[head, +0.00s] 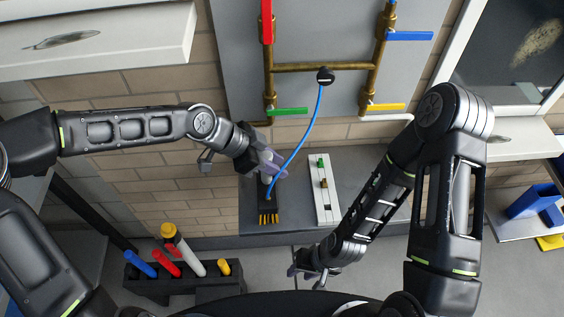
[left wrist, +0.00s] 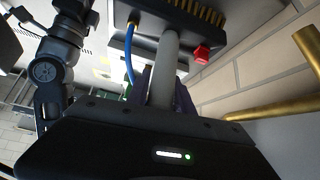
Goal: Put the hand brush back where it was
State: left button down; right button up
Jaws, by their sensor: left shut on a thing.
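The hand brush has a dark block (head: 264,203) with yellow bristles and a light grey handle. My left gripper (head: 270,165) is shut on the handle. In the left wrist view the handle (left wrist: 166,65) runs up between the fingers to the brush block and bristles at the top. The brush is over the grey ledge; I cannot tell whether it touches it. My right gripper (head: 312,274) hangs low in front of the ledge, away from the brush. Its finger opening is unclear.
Brass pipes (head: 322,67) with coloured levers are on the wall. A white rack (head: 322,195) stands right of the brush. A dark holder (head: 205,288) with coloured tools is lower left.

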pick_arm(q)
jog(key=shift+a, duration=0.1)
jog(key=c, duration=1.5)
grip_release()
jog(key=shift+s+a, duration=0.15)
jog(key=o, duration=0.4)
jog(key=shift+r, duration=0.1)
jog(key=v, duration=0.7)
jog(key=shift+r, duration=0.1)
